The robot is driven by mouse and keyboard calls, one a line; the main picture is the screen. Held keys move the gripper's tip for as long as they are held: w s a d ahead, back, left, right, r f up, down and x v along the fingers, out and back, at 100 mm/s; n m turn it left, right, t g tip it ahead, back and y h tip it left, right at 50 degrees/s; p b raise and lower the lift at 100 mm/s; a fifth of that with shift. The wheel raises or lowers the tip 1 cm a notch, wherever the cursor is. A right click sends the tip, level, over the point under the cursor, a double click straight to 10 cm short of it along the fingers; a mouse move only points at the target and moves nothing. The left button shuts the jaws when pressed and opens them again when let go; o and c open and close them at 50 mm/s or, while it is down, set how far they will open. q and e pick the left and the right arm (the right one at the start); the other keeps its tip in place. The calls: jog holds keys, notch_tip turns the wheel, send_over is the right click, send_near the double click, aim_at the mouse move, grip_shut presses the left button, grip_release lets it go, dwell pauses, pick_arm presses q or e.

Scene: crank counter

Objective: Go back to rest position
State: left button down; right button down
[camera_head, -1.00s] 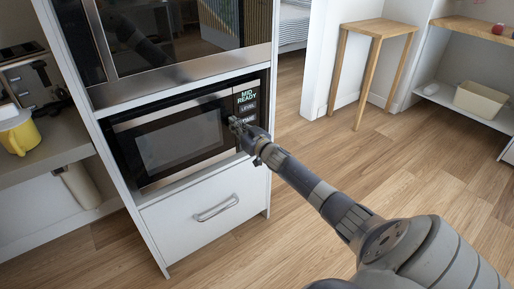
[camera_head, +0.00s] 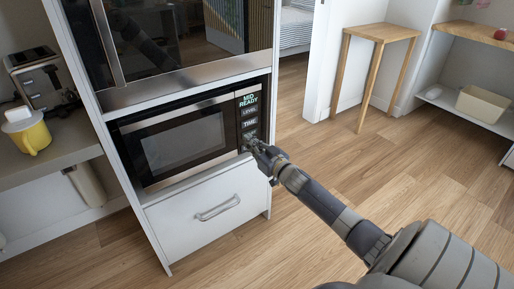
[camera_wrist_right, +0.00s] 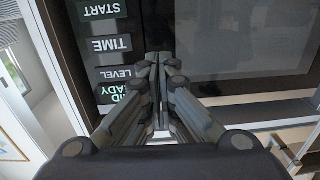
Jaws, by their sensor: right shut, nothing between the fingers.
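My right gripper (camera_head: 250,142) is shut and empty. In the head view it is at the lower right of the microwave (camera_head: 180,146), in front of the control panel below the TIME label (camera_head: 249,123). In the right wrist view the closed fingers (camera_wrist_right: 163,62) point toward the panel, where START (camera_wrist_right: 100,10), TIME (camera_wrist_right: 110,46) and LEVEL (camera_wrist_right: 118,73) appear upside down. Whether the fingertips touch the panel I cannot tell. The panel display reads "MID READY" (camera_head: 248,99). My left gripper is not in view.
A white drawer (camera_head: 215,207) with a metal handle is below the microwave, and a dark glass oven (camera_head: 165,35) is above. A wooden stool (camera_head: 381,33) is behind. The floor on the right is clear.

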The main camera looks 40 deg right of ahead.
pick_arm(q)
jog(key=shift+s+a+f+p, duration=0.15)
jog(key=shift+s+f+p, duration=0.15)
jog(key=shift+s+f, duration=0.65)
pick_arm(e)
jog(key=shift+s+a, duration=0.2)
jog(key=shift+s, duration=1.65)
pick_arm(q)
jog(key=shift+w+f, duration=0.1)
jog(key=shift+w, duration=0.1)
